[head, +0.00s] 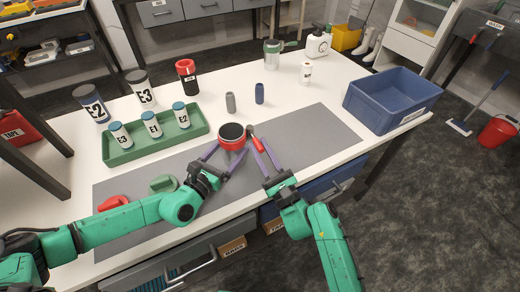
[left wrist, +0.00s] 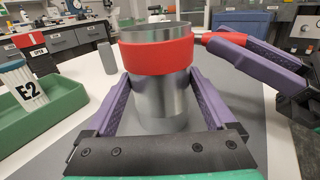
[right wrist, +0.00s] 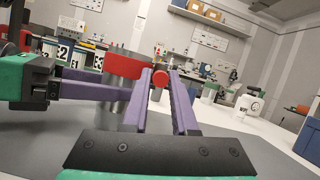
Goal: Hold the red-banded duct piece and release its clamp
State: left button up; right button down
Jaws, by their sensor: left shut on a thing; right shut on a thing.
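The red-banded duct piece (head: 231,137) stands upright on the grey mat, a metal cylinder with a wide red band near its top. My left gripper (head: 222,152) is shut on its metal body below the band, one finger on each side, as the left wrist view shows (left wrist: 158,95). The clamp's red lever (head: 256,144) sticks out from the right side of the band. My right gripper (head: 258,143) is shut on this lever; its round red end shows between the fingers in the right wrist view (right wrist: 160,78). The lower part of the duct is partly hidden by my fingers.
A green tray (head: 150,153) with several labelled cylinders lies left of the duct. Two small cylinders, grey (head: 231,103) and blue (head: 260,94), stand behind it. A blue bin (head: 388,105) sits at the right. A red piece (head: 113,203) and a green piece (head: 163,184) lie front left.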

jog(key=n+g+y, duration=0.1)
jog(key=w+d+n+g+y, duration=0.1)
jog(key=g+y, duration=0.1)
jog(key=n+g+y, duration=0.1)
jog(key=shift+w+d+y, duration=0.2)
jog(key=shift+d+y, duration=0.1)
jog(key=shift+w+d+n+g+y, duration=0.25)
jog(key=shift+n+g+y, duration=0.35)
jog(key=shift+g, duration=0.4)
jog(key=shift+w+d+n+g+y, duration=0.1)
jog(key=shift+w+n+g+y, duration=0.2)
jog(key=shift+n+g+y, duration=0.5)
jog(key=shift+w+d+n+g+y, duration=0.2)
jog(key=shift+w+n+g+y, duration=0.15)
jog(key=shift+g, duration=0.85)
jog(key=c, duration=0.7)
grip_release()
jog(key=shift+s, duration=0.1)
jog(key=v, duration=0.4)
jog(key=shift+d+r, duration=0.1)
jog(key=s+d, duration=0.1)
jog(key=d, duration=0.2)
jog(key=s+d, duration=0.1)
jog(key=d, duration=0.2)
jog(key=s+d, duration=0.2)
jog(key=d, duration=0.2)
jog(key=shift+d+r, duration=0.1)
jog(key=shift+d, duration=0.05)
